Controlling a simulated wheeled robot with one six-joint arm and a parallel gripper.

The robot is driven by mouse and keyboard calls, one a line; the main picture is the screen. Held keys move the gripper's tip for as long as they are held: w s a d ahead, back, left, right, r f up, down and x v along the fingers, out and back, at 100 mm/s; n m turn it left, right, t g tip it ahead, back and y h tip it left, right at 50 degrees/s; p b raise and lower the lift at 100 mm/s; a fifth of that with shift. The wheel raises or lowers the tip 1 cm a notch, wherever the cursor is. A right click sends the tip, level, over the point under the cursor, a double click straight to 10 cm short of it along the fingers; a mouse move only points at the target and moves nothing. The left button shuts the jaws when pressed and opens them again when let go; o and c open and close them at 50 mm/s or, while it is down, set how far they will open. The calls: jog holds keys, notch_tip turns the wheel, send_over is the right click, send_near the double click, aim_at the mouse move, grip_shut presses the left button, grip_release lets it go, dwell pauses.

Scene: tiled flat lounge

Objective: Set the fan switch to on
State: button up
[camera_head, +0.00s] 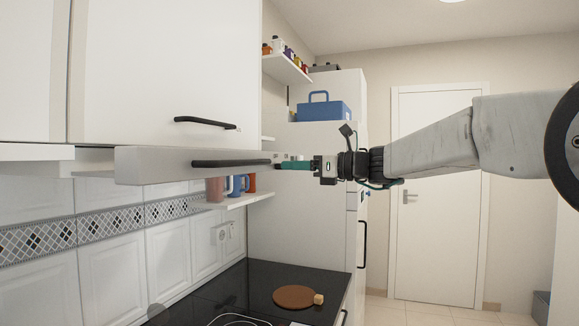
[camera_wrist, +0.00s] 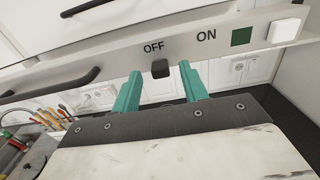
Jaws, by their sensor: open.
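The fan switch is a small black knob (camera_wrist: 160,69) on the white hood's front panel (camera_wrist: 110,60), seen in the wrist view. It sits just below the word OFF; the word ON is to its right. My gripper (camera_wrist: 160,76) is open, with one teal finger on each side of the knob. I cannot tell whether either finger touches it. In the head view my gripper (camera_head: 279,165) is at the right end of the hood panel (camera_head: 140,165), and the knob is not visible there.
A green square (camera_wrist: 241,37) and a white button (camera_wrist: 284,31) are right of ON. Black handles (camera_head: 231,162) run along the panel and cabinet. Below are a cooktop (camera_head: 255,285) with a round brown board (camera_head: 294,297), and a shelf (camera_head: 235,201) with mugs.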

jog(key=shift+x, duration=1.1)
grip_shut()
jog(key=w+d, duration=0.2)
jog(key=w, duration=0.4)
jog(key=shift+w, duration=0.15)
grip_release()
jog(key=shift+w+d, duration=0.1)
jog(key=shift+d, duration=0.25)
jog(key=shift+a, duration=0.1)
